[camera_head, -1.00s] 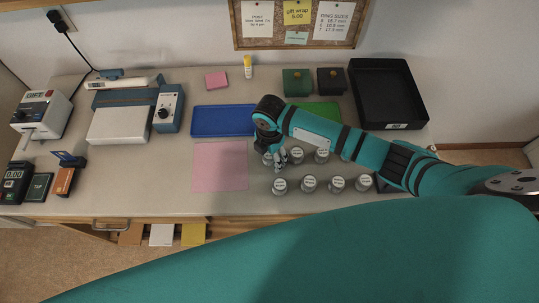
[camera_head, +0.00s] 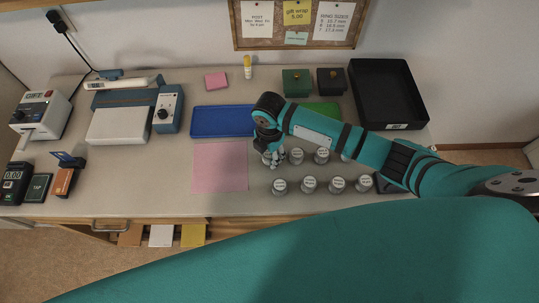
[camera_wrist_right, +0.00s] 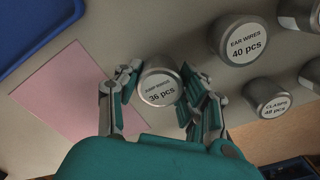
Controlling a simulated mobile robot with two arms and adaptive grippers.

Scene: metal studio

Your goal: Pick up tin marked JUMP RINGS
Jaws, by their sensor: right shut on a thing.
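A round metal tin with a pale lid (camera_wrist_right: 160,88) is between the fingers of my right gripper (camera_wrist_right: 161,92) in the right wrist view. Its lid reads "36 pcs"; the small line above looks like JUMP RINGS but is blurred. The gripper is shut on this tin, one finger on each side. In the head view my right gripper (camera_head: 272,158) is at the left end of the back row of tins and mostly hides the held tin. Whether the tin is off the table cannot be told. My left gripper is not in view.
Other tins stand close to the right: EAR WIRES (camera_wrist_right: 245,40), CLASPS (camera_wrist_right: 268,98), and a front row (camera_head: 309,184). A pink mat (camera_head: 220,167) lies to the left, bare. A blue tray (camera_head: 222,121) and black tray (camera_head: 390,95) are behind.

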